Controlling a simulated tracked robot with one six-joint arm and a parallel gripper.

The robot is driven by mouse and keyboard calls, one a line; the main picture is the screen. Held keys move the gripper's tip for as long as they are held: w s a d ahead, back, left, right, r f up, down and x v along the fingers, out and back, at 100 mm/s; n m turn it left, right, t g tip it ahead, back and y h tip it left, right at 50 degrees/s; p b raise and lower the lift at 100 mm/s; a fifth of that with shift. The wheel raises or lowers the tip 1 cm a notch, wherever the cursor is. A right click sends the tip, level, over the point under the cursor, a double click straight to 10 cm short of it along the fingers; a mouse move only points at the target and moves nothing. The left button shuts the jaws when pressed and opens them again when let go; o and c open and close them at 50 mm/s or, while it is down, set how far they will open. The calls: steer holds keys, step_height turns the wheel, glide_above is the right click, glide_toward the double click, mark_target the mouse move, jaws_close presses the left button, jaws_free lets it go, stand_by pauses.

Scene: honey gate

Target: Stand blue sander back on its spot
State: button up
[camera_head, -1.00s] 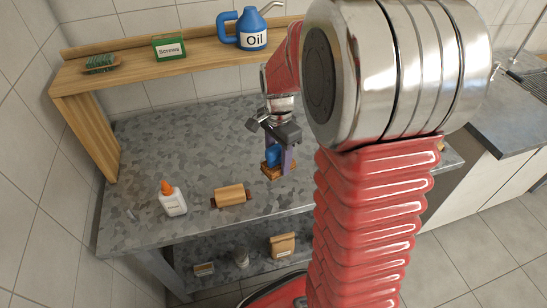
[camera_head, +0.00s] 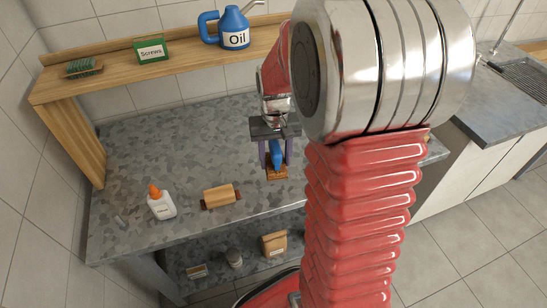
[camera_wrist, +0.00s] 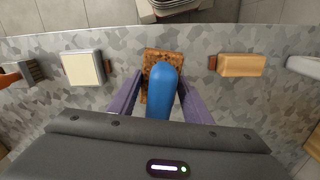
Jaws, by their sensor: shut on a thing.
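The blue sander (camera_head: 277,155) is between the two purple fingers of my gripper (camera_head: 276,160), which is shut on it. In the wrist view its rounded blue body (camera_wrist: 162,90) lies between the fingers (camera_wrist: 157,97). A mottled orange-brown piece (camera_wrist: 154,56) shows beneath and beyond the blue body, low over the grey counter. I cannot tell whether this piece is the sander's base or a separate patch, nor whether the sander touches the counter. My gripper points down and blocks part of the view of the sander.
A wooden block (camera_head: 220,195) on a dark patch and a glue bottle (camera_head: 161,203) stand to the left on the counter (camera_head: 140,150). The wrist view shows a white block (camera_wrist: 83,68) on the other side. A shelf behind holds an oil can (camera_head: 234,28), screws box (camera_head: 151,50) and brush (camera_head: 82,68).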

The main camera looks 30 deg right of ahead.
steer(key=n, duration=0.4)
steer(key=shift+f, duration=0.1)
steer(key=n, duration=0.4)
steer(key=shift+n, duration=0.3)
steer(key=n, duration=0.4)
steer(key=shift+f, duration=0.1)
steer(key=n, duration=0.4)
steer(key=shift+d, duration=0.1)
steer(key=shift+f, duration=0.1)
steer(key=shift+f, duration=2.95)
steer(key=shift+f, duration=0.9)
